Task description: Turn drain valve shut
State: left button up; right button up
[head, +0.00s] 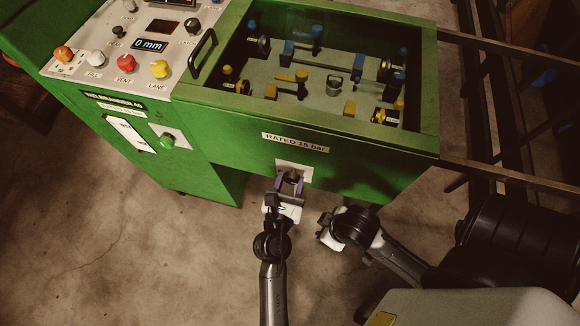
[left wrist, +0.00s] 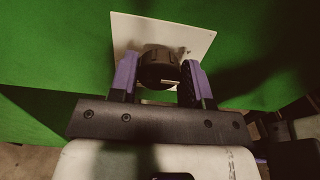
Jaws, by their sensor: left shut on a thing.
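The drain valve is a dark round knob (left wrist: 158,66) on a white plate (left wrist: 188,37) set in the machine's green front, seen in the left wrist view. My left gripper (left wrist: 160,80) has its purple and black fingers on either side of the knob and is shut on it. A small pale mark shows on the knob's lower face. In the head view my left gripper (head: 289,183) is at the white plate (head: 300,170) below the "RATED 15 bar" label and hides most of the knob. My right arm's end (head: 330,232) is to its right; its fingers are not clear.
The green machine (head: 215,140) carries a control panel with a "0 mm" display (head: 150,45) and coloured knobs. A windowed bay (head: 330,75) holds blue and yellow fittings. Bare floor lies left of my left arm.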

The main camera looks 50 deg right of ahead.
pick_arm(q)
jog(key=shift+r+n+p, duration=0.2)
jog(key=shift+n+p, duration=1.2)
jog(key=n+p, duration=0.2)
jog(key=n, duration=0.1)
jog(key=shift+w+a+f+n, duration=0.1)
jog(key=shift+w+n, duration=0.05)
jog(key=shift+n, duration=0.15)
jog(key=n+p, duration=0.3)
jog(key=n, duration=0.2)
jog(key=shift+w+f+n, duration=0.1)
jog(key=shift+f+n, duration=0.05)
jog(key=shift+n, duration=0.15)
jog(key=n+p, duration=0.1)
jog(key=n, duration=0.2)
jog(key=shift+f, duration=0.1)
jog(key=shift+f+n+p, duration=0.1)
jog(key=shift+n+p, duration=0.5)
jog(key=shift+n, duration=0.6)
jog(key=shift+f+n, duration=0.1)
jog(key=shift+n, duration=0.3)
